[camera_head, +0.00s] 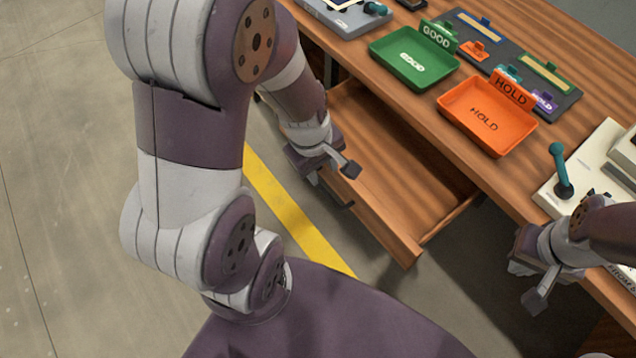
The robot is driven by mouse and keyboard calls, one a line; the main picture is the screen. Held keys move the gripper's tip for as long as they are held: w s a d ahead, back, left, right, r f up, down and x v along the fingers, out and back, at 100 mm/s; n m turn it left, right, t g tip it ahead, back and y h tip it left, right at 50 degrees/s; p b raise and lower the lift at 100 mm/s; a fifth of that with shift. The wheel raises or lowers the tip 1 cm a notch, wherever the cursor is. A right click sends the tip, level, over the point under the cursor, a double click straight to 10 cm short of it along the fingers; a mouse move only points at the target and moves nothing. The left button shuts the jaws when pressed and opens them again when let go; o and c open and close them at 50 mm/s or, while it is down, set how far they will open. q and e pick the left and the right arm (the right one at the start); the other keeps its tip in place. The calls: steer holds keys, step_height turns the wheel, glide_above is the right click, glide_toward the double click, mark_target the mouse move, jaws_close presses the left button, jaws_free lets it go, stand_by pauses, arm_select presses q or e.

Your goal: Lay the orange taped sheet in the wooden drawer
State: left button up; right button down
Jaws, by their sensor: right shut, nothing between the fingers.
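The wooden drawer (400,185) is pulled out below the bench top, and its visible floor is bare. My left gripper (331,172) is at the drawer's front panel, close to its upper edge; its finger spacing is unclear. My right gripper (533,290) is shut and empty, low at the bench's front edge, right of the drawer. A small orange tab (473,50) stands on the dark board at the back of the bench. I cannot make out clearly whether the orange taped sheet lies with it.
A green GOOD tray (385,49) and an orange HOLD tray (512,141) stand on the bench, both empty. The dark board (566,98) carries strips and coloured tabs. A pale device with a teal lever (560,172) stands at the right.

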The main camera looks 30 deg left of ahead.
mark_target(329, 196)
arm_select(q)
steer(key=shift+n, duration=0.4)
steer(key=f+b, duration=0.2)
steer(key=f, duration=0.2)
steer(key=w+f+b, duration=0.1)
steer(key=f+b, duration=0.2)
steer(key=f, duration=0.1)
steer(key=w+f+b, duration=0.1)
steer(key=f+b, duration=0.2)
steer(key=f, duration=0.1)
steer(key=shift+d+f, duration=0.2)
steer(key=shift+d, duration=0.2)
steer(key=shift+c, duration=0.3)
jaws_close()
